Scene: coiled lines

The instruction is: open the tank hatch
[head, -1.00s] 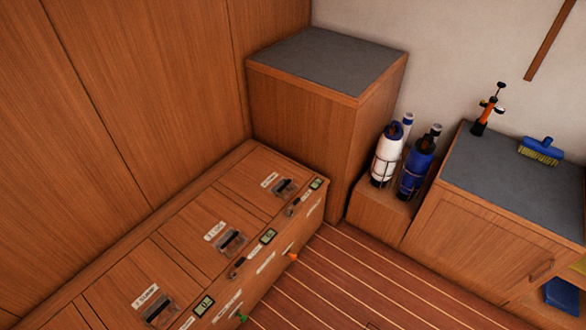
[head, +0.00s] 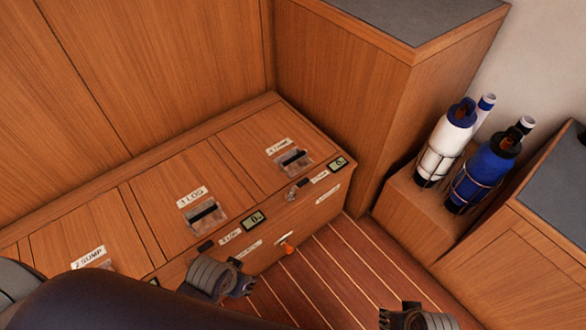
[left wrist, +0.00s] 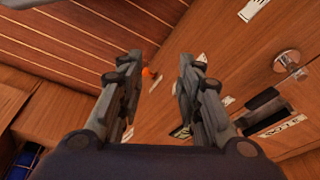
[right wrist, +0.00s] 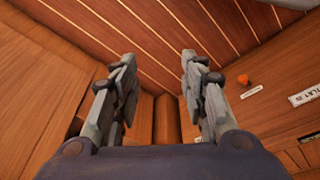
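The tank hatch (head: 245,140) is the rightmost lid on the long wooden bench; its small label seems to read "4 TANK". It lies shut and flush, with a black handle (head: 294,158) in a recessed plate. My right gripper (head: 400,318) is at the bottom edge, right of the bench, open and empty in the right wrist view (right wrist: 160,70).
The LOG hatch (head: 160,205) and partly hidden SUMP hatch (head: 60,240) lie left of it, both shut. An orange knob (head: 287,248) sticks out of the bench front. A tall cabinet (head: 345,110) adjoins the right end. Bottles (head: 445,145) stand further right. The striped floor (head: 340,270) is clear.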

